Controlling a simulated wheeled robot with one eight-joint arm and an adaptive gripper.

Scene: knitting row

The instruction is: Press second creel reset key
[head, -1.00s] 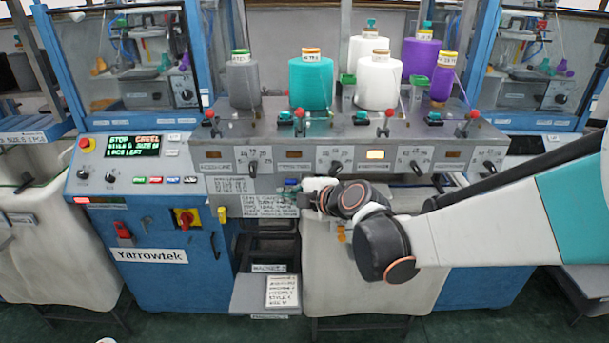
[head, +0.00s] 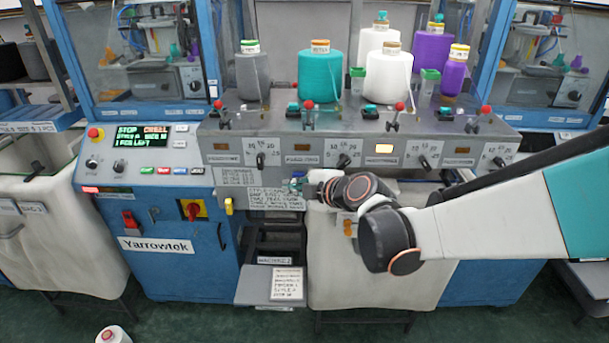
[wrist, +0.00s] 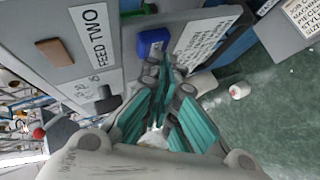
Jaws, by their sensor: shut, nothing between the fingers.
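The grey creel panel (head: 270,150) carries a row of feed labels, small display windows and black knobs. My gripper (head: 297,187) is below the panel's lower edge, left of the second knob (head: 343,161). In the wrist view my gripper (wrist: 164,68) is shut and empty, close to a blue block (wrist: 152,43) and beside the FEED TWO label (wrist: 90,32).
Yarn cones, including a teal one (head: 319,78), stand above the ledge with red-topped levers (head: 309,105) before them. A control panel (head: 145,147) is at the left. A yellow part (head: 229,205) hangs below the panel. A cone (head: 113,334) lies on the floor.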

